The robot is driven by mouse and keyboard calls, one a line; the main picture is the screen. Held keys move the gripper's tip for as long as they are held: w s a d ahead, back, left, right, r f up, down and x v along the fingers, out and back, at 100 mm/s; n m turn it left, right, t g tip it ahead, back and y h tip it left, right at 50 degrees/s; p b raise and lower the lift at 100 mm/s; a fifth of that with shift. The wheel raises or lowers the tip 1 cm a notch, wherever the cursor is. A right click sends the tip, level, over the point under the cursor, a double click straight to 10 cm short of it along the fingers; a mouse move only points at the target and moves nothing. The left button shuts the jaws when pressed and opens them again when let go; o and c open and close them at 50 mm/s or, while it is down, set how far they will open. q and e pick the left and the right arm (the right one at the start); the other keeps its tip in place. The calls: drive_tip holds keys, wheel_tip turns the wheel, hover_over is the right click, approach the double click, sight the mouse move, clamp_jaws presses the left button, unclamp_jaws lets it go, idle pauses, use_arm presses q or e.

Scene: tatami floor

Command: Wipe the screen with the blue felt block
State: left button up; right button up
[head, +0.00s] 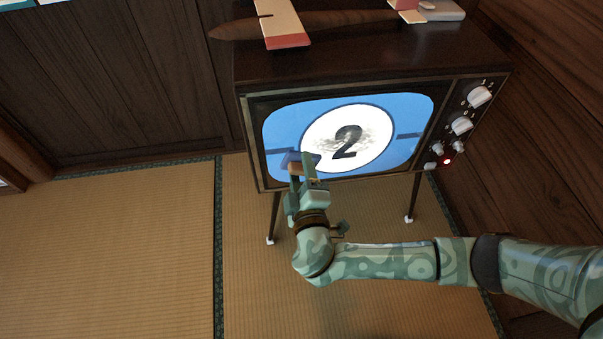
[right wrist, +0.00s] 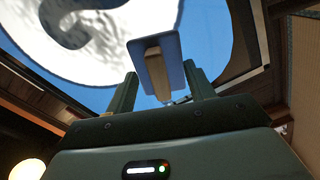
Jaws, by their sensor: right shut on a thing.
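The television screen (head: 415,115) is lit, with a dark "2" in a white circle on blue. A grey smudge (head: 372,134) lies over the middle of the circle, and it also shows in the right wrist view (right wrist: 97,20). The blue felt block (head: 313,158) is at the screen's lower left, with a wooden grip on its back (right wrist: 156,78). My right gripper (head: 303,178) is shut on that grip, and its fingers flank it in the right wrist view (right wrist: 160,74). I cannot tell whether the felt touches the glass. My left gripper is out of view.
The dark wooden television cabinet (head: 340,62) stands on thin legs, with knobs (head: 461,125) at its right. A model plane (head: 335,22) and a pale block (head: 442,10) lie on top. Wood-panelled walls stand behind and right. Tatami (head: 110,250) at left is clear.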

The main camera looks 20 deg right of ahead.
sight(330, 153)
drive_tip(key=shift+w+d, duration=0.1)
drive_tip(key=shift+w, duration=0.2)
drive_tip(key=shift+d, duration=0.1)
drive_tip(key=shift+s+d+r+p, duration=0.1)
drive_tip(key=shift+s+d+p, duration=0.2)
drive_tip(key=shift+d, duration=0.4)
drive_tip(key=shift+s+d+p, duration=0.2)
drive_tip(key=shift+s+d, duration=0.1)
drive_tip(key=shift+d, duration=0.4)
drive_tip(key=shift+s+d, duration=0.2)
drive_tip(key=shift+d, duration=0.8)
drive_tip(key=shift+s+d, duration=0.2)
drive_tip(key=shift+d, duration=0.75)
